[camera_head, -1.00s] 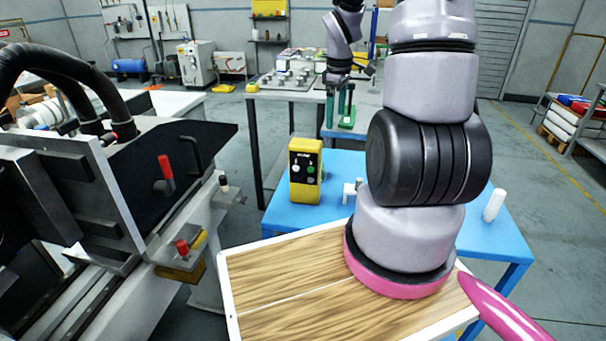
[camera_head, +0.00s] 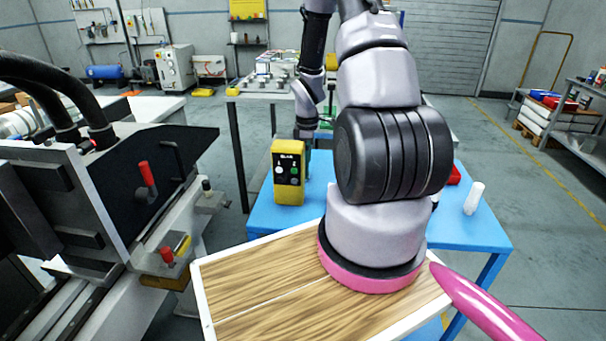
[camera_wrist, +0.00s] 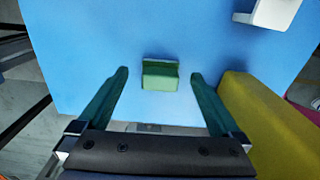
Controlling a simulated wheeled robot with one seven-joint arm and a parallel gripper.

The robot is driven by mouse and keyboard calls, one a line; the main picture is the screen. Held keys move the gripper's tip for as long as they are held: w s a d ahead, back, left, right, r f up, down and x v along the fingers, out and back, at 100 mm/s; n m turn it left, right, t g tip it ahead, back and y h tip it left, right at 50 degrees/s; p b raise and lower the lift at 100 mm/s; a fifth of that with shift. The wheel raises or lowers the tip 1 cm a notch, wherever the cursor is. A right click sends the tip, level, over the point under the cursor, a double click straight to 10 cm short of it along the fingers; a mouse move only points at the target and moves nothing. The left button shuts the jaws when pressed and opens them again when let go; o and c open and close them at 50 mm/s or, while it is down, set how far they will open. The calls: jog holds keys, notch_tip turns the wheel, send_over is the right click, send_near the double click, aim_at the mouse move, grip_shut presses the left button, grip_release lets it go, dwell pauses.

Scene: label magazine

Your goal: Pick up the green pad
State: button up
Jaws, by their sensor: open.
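The green pad (camera_wrist: 160,75), a small block with a darker upright back part, sits on the blue table (camera_wrist: 85,45) in the wrist view. My gripper (camera_wrist: 158,73) is open, its two dark green fingers spread to the left and right of the pad in that view. I cannot tell whether the fingers are level with the pad or above it. In the head view my gripper is mostly hidden behind the yellow control box (camera_head: 288,172) and my arm, and the pad cannot be seen.
The yellow box stands close to the right finger in the wrist view (camera_wrist: 265,125). A white part (camera_wrist: 270,12) lies at top right there. A white cylinder (camera_head: 474,198) and a red object (camera_head: 454,175) are on the table's right. A machine (camera_head: 110,200) stands left.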

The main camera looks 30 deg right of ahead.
jog(key=shift+a+f, duration=0.1)
jog(key=shift+f, duration=1.4)
jog(key=c, duration=1.4)
notch_tip(320, 180, up, 10)
jog(key=shift+r, duration=0.1)
